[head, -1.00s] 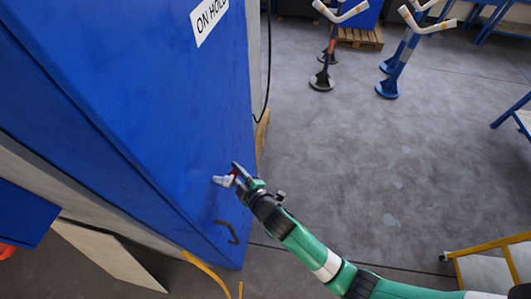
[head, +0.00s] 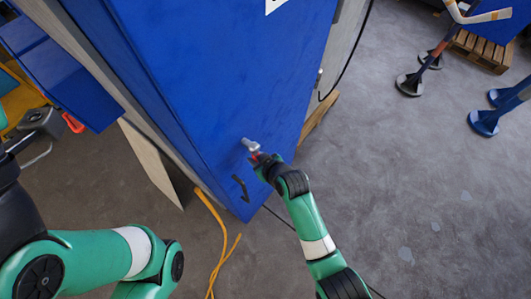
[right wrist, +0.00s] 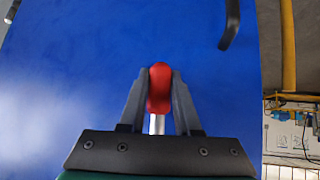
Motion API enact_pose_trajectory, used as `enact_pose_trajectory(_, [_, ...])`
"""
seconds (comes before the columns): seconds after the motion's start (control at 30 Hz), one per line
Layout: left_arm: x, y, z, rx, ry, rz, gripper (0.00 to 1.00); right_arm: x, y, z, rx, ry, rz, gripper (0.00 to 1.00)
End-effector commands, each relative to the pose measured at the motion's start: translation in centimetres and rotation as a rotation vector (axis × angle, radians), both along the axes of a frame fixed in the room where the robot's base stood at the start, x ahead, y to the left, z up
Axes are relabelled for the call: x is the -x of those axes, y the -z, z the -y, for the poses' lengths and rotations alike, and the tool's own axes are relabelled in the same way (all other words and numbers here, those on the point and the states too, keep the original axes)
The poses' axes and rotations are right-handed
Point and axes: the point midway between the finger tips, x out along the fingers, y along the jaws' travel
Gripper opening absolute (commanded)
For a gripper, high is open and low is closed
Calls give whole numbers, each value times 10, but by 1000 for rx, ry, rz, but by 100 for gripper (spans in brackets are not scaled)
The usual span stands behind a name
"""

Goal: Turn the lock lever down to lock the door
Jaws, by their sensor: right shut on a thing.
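The blue door (head: 225,95) fills the middle of the head view. The lock lever (head: 250,144) sticks out from its lower part as a light metal piece, with a red grip at my gripper. My right gripper (head: 261,158) is at this grip. In the right wrist view, my right gripper (right wrist: 160,90) is shut on the red grip of the lock lever (right wrist: 160,80); its metal shaft runs down between the fingers. A black handle (head: 240,188) is on the door below the lever. My left arm shows at lower left, but its gripper is out of view.
A yellow hose (head: 218,250) lies on the floor below the door. A wooden board (head: 150,163) leans at the cabinet's left. Stands with dark round bases (head: 410,84) are at upper right. The grey floor right of the door is largely clear.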

Motion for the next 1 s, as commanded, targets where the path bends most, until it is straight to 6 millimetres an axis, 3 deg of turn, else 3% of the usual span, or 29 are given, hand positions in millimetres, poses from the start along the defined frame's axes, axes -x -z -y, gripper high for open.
enact_pose_trajectory(0.67, [0,-2,0,0,0,0,100,4,0,-6,-50,0,-56,0])
enact_pose_trajectory(0.7, [0,-2,0,0,0,0,100,4,0,-6,-50,0,-56,37])
enact_pose_trajectory(0.83, [0,-2,0,0,0,0,100,4,1,-6,-48,0,-55,60])
enact_pose_trajectory(1.0, [0,-2,0,0,0,0,100,4,0,-6,-46,0,-53,62])
